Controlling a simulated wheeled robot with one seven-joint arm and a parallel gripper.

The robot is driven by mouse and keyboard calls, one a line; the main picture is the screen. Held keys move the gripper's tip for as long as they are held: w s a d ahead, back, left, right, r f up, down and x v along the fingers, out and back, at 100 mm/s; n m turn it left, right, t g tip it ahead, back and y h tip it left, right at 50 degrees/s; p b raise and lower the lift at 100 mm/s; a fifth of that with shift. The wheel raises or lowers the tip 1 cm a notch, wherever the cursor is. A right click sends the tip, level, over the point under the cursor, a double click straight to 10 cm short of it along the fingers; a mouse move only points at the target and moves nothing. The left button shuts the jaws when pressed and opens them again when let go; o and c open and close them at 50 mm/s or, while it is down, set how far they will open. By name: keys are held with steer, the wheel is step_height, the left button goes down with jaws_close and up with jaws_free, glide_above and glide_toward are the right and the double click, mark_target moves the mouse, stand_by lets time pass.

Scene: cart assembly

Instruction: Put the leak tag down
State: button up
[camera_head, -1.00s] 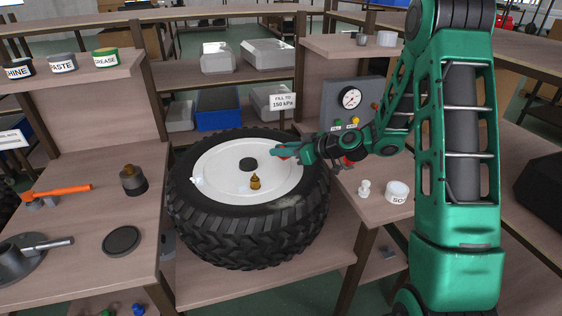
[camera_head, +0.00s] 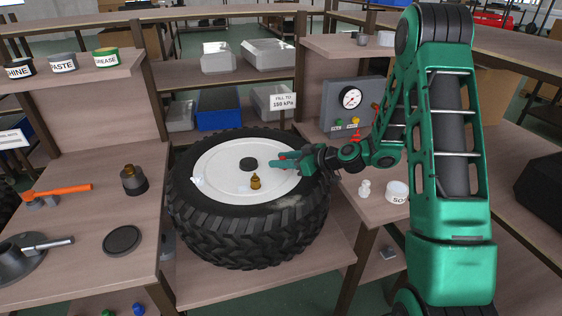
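My gripper (camera_head: 284,163) is over the right part of the white wheel disc, with its green fingers pointing left. The white wheel disc (camera_head: 222,160) sits inside a black tyre (camera_head: 245,238) lying flat. A dark round cap (camera_head: 249,164) and a small brass piece (camera_head: 255,182) are on the disc, left of my gripper. I cannot tell whether the gripper touches the disc.
A small white piece (camera_head: 197,180) lies at the disc's left edge. A "FILL TO 150 kPa" sign (camera_head: 283,101) stands behind the tyre. A gauge panel (camera_head: 337,98) is at the right, above a white pot (camera_head: 397,191) and a small white figure-like piece (camera_head: 364,188). The left bench holds tools.

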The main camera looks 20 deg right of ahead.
steer(key=shift+r, duration=0.1)
steer(key=v, duration=1.2)
steer(key=s+g, duration=0.1)
steer(key=s+g+h, duration=0.1)
steer(key=s, duration=0.1)
steer(key=s+g, duration=0.1)
steer(key=s, duration=0.1)
steer(key=shift+s+a+f, duration=0.1)
steer(key=shift+a+f, duration=0.2)
steer(key=shift+a, duration=0.05)
steer(key=s+d+r+m+g+h, duration=0.2)
steer(key=s+d+m, duration=0.1)
steer(key=s, duration=0.7)
steer(key=s+d+r+m+g+h, duration=0.2)
steer(key=s+m, duration=0.4)
steer(key=s, duration=0.5)
steer(key=s+d+r+m+g+h, duration=0.3)
steer(key=s+d+m, duration=0.2)
steer(key=s, duration=0.5)
steer(key=shift+s+d+g+h, duration=0.3)
steer(key=shift+s+d, duration=0.05)
steer(key=shift+s, duration=0.05)
